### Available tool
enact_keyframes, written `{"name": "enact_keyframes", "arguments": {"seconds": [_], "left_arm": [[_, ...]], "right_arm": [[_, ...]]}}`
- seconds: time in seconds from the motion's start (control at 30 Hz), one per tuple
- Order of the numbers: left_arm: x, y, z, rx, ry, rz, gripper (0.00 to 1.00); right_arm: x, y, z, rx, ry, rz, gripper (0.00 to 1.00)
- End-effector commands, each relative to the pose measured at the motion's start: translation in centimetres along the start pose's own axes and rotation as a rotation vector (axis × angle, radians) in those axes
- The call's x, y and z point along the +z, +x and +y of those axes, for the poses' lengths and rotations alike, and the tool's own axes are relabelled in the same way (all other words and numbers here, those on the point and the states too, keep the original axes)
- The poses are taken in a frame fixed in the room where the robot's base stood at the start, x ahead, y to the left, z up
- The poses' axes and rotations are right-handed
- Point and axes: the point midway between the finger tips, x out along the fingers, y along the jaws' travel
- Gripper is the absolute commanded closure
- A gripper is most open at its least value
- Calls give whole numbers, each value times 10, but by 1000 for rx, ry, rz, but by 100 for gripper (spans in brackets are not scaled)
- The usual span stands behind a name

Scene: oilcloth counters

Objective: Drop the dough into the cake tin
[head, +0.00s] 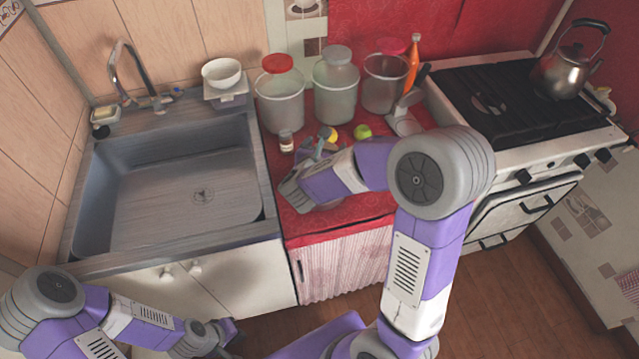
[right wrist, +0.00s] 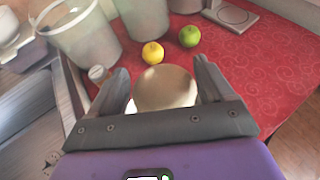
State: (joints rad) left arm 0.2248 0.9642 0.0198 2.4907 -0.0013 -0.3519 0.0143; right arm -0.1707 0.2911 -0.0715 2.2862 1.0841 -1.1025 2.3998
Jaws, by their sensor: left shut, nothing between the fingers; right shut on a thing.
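The dough is a pale tan round lump (right wrist: 165,88) between the fingers of my right gripper in the right wrist view. My right gripper (head: 318,147) is shut on it, over the red counter. In the head view I cannot make out the dough behind my wrist. The cake tin is not clearly visible; a curved edge shows under my right forearm in the head view, but I cannot tell what it is. My left gripper (head: 232,334) is shut and empty, low in front of the sink cabinet.
Lidded containers (head: 335,88) and an orange bottle (head: 412,65) line the back. The sink (head: 170,185) is left, the stove (head: 500,95) right.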

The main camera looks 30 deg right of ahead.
Motion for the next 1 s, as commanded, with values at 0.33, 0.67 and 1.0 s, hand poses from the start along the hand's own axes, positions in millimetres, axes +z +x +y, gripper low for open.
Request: {"name": "enact_keyframes", "arguments": {"seconds": [0.33,0.67,1.0], "left_arm": [[-1,24,-9,0,0,0,100],[-1,28,-10,0,0,0,100],[-1,28,-10,0,0,0,100]], "right_arm": [[-39,17,0,1,-2,0,60],[-48,20,0,2,0,0,60],[-48,20,0,3,-1,0,0]]}}
